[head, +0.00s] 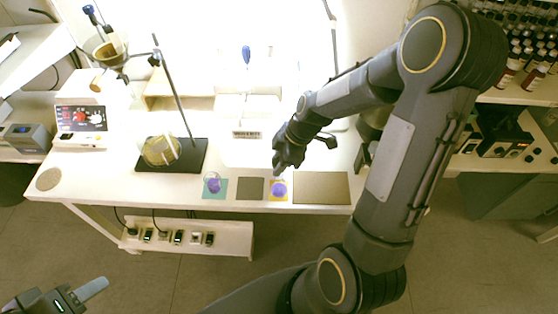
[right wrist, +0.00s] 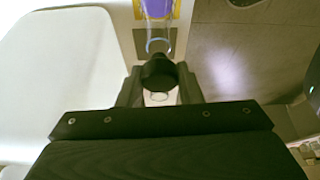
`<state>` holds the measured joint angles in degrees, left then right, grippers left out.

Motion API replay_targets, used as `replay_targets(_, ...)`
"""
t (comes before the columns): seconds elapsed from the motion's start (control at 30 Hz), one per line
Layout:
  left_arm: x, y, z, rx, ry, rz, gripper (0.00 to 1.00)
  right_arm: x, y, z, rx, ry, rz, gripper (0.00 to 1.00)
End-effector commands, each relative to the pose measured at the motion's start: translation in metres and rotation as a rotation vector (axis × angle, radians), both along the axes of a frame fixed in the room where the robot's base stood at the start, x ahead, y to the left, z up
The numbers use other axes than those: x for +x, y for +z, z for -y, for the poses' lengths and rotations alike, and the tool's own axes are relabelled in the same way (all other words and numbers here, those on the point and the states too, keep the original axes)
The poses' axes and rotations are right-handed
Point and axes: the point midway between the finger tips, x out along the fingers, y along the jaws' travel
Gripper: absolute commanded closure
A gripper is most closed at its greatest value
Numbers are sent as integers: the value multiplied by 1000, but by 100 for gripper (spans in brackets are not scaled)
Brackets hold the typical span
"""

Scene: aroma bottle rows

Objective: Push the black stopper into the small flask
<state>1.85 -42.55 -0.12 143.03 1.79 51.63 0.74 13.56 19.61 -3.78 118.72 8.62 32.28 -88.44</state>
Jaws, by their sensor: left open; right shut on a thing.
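My right gripper (head: 279,170) reaches down over the bench, just above the small flask on the yellow mat. In the right wrist view it is shut on the black stopper (right wrist: 158,72), which sits between its fingers. The flask (head: 279,189) holds purple liquid. Its clear neck and purple body (right wrist: 157,9) show beyond the stopper in the right wrist view. The stopper is hidden in the head view, and I cannot tell whether it touches the neck. My left gripper (head: 90,290) is open and empty at the bottom left, away from the bench.
Another purple flask (head: 213,184) stands on a teal mat to the left. A bare dark mat (head: 250,188) lies between them, and a larger brown mat (head: 321,188) lies to the right. A stand (head: 190,158) with a round vessel and a hotplate device (head: 80,122) stand further left.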

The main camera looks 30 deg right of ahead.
Motion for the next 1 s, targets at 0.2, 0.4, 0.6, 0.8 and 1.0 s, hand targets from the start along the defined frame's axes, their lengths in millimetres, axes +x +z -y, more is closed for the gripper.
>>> replay_targets(0.2, 0, 0, 0, 0, 0, 0, 54, 0, 0, 0, 0, 0, 0, 90)
replay_targets(0.4, 0, 0, 0, 0, 0, 0, 54, 0, 0, 0, 0, 0, 0, 90)
replay_targets(0.6, 0, -5, 0, 0, 0, 0, 54, 0, -1, 0, 0, -1, 0, 90)
replay_targets(0.8, 0, -6, 0, 0, 0, 0, 54, 0, 0, 0, 0, 0, 0, 90)
replay_targets(1.0, 0, -6, 0, 0, 0, 0, 54, 0, 0, 0, 0, 0, 0, 90)
